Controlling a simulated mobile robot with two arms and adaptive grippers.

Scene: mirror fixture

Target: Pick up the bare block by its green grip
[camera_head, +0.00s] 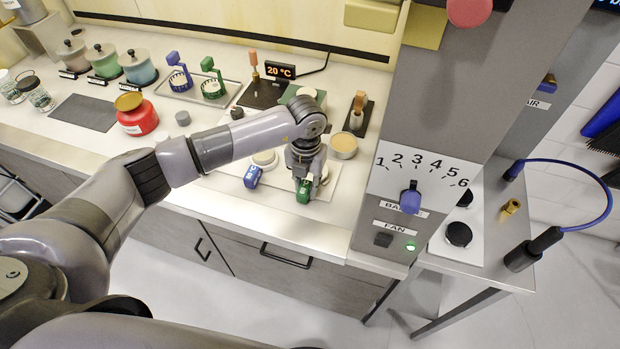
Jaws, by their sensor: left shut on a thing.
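My left gripper (304,180) points down over a white board (225,181) on the counter. It is shut on the green grip (304,192) of a block. The jaws hide most of the block, so I cannot tell whether it is bare or whether it touches the board. A pale round part (322,174) shows just right of the jaws. A blue grip (252,177) lies to the left on the same board, with a pale round piece (264,159) behind it. My right gripper is not in view.
A round tin (343,146) and a brush stand (359,114) are behind the gripper. A grey column with a numbered dial (411,197) rises close on the right. A red jar (137,115) and a grey mat (84,112) are at left. The counter's front edge is near.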

